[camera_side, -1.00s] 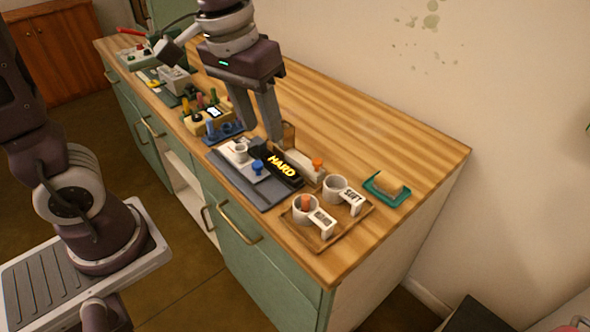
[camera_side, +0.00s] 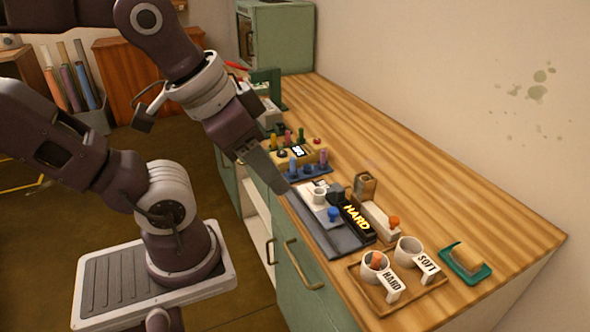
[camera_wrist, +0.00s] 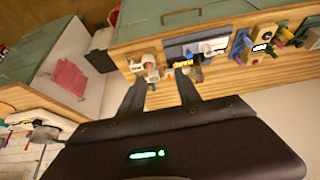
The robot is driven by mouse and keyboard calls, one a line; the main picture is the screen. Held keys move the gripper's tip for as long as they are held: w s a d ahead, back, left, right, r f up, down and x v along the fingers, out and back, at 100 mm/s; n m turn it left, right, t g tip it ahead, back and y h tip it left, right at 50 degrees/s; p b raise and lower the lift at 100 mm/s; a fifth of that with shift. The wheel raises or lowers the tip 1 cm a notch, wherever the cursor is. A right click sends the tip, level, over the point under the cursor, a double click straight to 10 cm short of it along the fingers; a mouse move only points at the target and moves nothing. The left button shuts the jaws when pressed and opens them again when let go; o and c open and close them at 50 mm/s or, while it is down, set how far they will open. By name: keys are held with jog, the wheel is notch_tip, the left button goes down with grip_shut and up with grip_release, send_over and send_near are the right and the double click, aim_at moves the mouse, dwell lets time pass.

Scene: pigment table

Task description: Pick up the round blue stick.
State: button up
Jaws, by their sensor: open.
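A blue tray (camera_side: 310,173) on the wooden counter holds a few upright sticks. A blue stick (camera_side: 293,164) stands at its left end and a purple one (camera_side: 323,155) at its right. Whether the blue one is round is too small to tell. The blue tray also shows in the wrist view (camera_wrist: 238,44). My gripper (camera_side: 284,189) hangs by the counter's front edge, apart from the stick, just in front of the tray in the side view. In the wrist view my gripper (camera_wrist: 160,78) is open, with nothing between its fingers.
A wooden tray (camera_side: 366,301) holds two labelled cups. The counter's back is clear.

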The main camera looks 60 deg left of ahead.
dwell(0.6)
jog(key=w+a+r+n+g, duration=0.1)
jog(key=w+a+n, duration=0.2)
jog(key=w, duration=0.3)
jog(key=n+g, duration=0.5)
jog(key=n, duration=0.8)
send_over(293, 158)
jog(key=f, duration=1.7)
jog(key=shift+s+a+f, duration=0.2)
jog(key=shift+a+f, duration=0.1)
jog(key=shift+a, duration=0.05)
jog(key=f, duration=0.7)
jog(key=shift+w+d, duration=0.2)
jog(key=shift+d, duration=0.1)
grip_shut()
